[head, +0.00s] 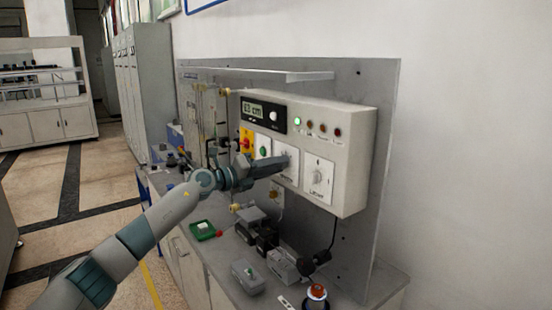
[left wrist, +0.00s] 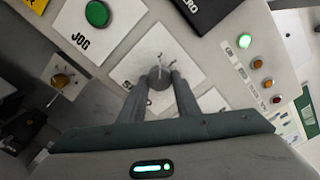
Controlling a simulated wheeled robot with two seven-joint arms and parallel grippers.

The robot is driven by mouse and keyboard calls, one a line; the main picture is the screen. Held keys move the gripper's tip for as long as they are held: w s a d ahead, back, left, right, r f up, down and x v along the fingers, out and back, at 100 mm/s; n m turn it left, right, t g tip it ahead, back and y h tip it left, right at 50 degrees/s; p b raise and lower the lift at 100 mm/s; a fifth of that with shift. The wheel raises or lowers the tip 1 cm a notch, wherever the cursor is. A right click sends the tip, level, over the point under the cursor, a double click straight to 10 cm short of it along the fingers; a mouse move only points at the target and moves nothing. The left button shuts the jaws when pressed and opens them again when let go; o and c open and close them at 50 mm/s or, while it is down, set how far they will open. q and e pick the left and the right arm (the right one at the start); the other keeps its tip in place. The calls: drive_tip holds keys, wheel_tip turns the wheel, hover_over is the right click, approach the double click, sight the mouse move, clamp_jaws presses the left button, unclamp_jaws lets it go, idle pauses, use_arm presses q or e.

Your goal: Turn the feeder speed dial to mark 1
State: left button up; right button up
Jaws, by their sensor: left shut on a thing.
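The feeder speed dial (left wrist: 158,74) is a small grey knob on a white square plate (left wrist: 181,47) of the control box. My left gripper (left wrist: 160,85) is shut on the dial, with one finger on each side of it. In the head view my left gripper (head: 286,163) reaches the same plate and covers most of the dial. The marks around the dial are too small to read, and the plate's lettering is partly hidden by the fingers. My right gripper is not in view.
The control box (head: 358,150) has a display (head: 262,112), a green lamp (head: 297,121), a green button (head: 264,152) and another white dial (head: 317,178) to the right. Below, the bench holds a green tray (head: 203,231), a grey box (head: 247,278) and an orange-topped bottle (head: 317,292).

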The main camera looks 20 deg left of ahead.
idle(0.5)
use_arm(q)
drive_tip(key=o, duration=1)
drive_tip(key=shift+o, duration=0.2)
drive_tip(key=shift+a, duration=0.1)
drive_tip(key=b+v, duration=0.5)
drive_tip(key=v, duration=1.2)
drive_tip(key=shift+s+b, duration=0.2)
drive_tip(key=shift+b, duration=0.15)
drive_tip(key=shift+f, duration=0.15)
